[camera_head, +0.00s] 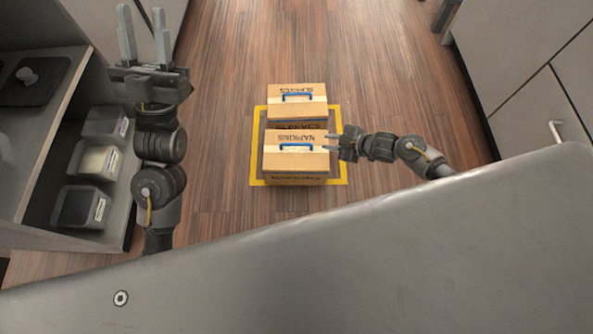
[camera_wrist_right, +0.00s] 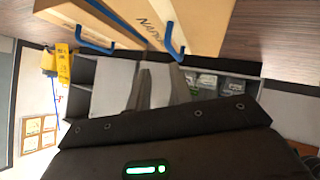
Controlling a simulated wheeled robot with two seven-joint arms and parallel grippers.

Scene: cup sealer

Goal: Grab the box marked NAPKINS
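The cardboard box marked NAPKINS (camera_head: 290,163) stands on the floor, the nearer of two boxes in the head view. A blue handle (camera_head: 295,147) is on its top. My right gripper (camera_head: 328,143) is open and empty at the box's right edge, its fingers pointing left toward the handle. In the right wrist view the NAPKINS box (camera_wrist_right: 195,22) and its blue handle (camera_wrist_right: 169,46) show at the top, and the two fingers are apart below the handle. My left gripper (camera_head: 142,20) is open and empty, raised at the upper left.
A similar box marked SLEEVES (camera_head: 297,106) stands just behind. A yellow floor outline (camera_head: 345,172) surrounds both boxes. A shelf with several bins (camera_head: 80,206) is at the left, and grey cabinets (camera_head: 510,45) at the right. A grey surface (camera_head: 350,270) fills the foreground.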

